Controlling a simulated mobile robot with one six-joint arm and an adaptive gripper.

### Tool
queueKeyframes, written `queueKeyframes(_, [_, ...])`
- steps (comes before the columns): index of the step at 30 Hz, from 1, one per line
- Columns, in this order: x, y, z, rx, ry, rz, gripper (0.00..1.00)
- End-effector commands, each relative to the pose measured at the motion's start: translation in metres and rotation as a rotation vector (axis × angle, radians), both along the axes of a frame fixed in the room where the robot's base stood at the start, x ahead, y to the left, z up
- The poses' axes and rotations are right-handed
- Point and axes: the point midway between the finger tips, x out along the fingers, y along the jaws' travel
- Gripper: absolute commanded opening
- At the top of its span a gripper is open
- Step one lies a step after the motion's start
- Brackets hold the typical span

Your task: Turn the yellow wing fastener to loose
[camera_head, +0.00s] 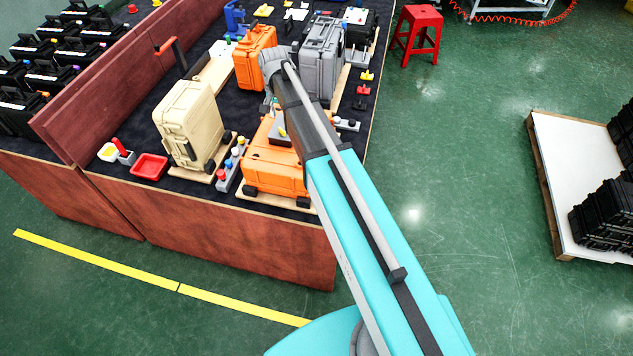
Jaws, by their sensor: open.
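A small yellow piece (367,76) lies at the right edge of the dark table top, above a red piece. It may be the yellow wing fastener, but it is too small to tell its shape or how it is turned. Another yellow piece (264,10) lies at the far end of the table. My gripper (280,130) points down over the lying orange case (272,172), left of my arm. It is small and partly hidden by my arm; it is apart from both yellow pieces. Nothing shows in its open jaws.
An upright orange case (255,55), a grey case (320,55) and a beige case (188,122) stand around my gripper. A block with coloured knobs (231,163) and a red tray (150,167) are near the front edge. A red stool (418,33) stands on open floor.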

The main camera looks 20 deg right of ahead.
Motion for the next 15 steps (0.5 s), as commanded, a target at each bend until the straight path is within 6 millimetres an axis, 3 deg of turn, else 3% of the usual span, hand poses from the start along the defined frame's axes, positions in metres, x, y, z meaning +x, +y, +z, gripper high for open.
queueKeyframes(15, [0.0,0.0,0.048,0.0,0.0,0.0,0.46])
